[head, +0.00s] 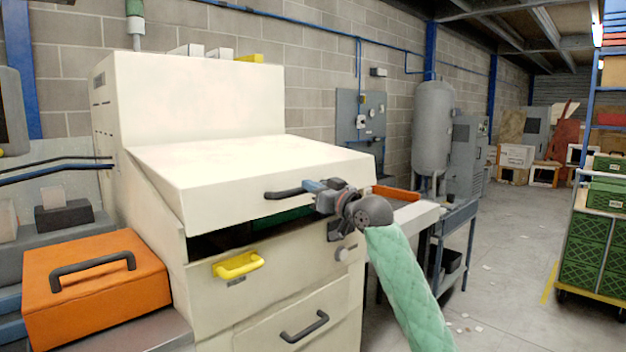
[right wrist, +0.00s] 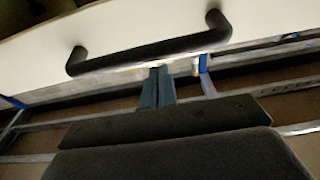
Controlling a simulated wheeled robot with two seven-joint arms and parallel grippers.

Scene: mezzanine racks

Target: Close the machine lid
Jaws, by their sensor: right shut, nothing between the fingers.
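The cream machine (head: 265,270) has a wide cream lid (head: 240,165) that slopes to the front. The lid stands partly open, with a dark gap under its front edge and something green inside. A dark bar handle (head: 284,194) is on the lid's front face; in the right wrist view the handle (right wrist: 150,55) crosses the upper part. My right gripper (head: 312,187) is at the handle's right end in the head view. Its closed fingers (right wrist: 158,78) point at the handle's bar and hold nothing. I cannot tell whether they touch it. My left gripper is not in view.
A yellow handle (head: 238,265) and a lower drawer handle (head: 304,327) sit on the machine front. An orange case (head: 92,288) is at left. A blue-framed table (head: 455,225) stands right of the machine. Green crates (head: 588,240) fill a cart at right; the floor between is mostly clear.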

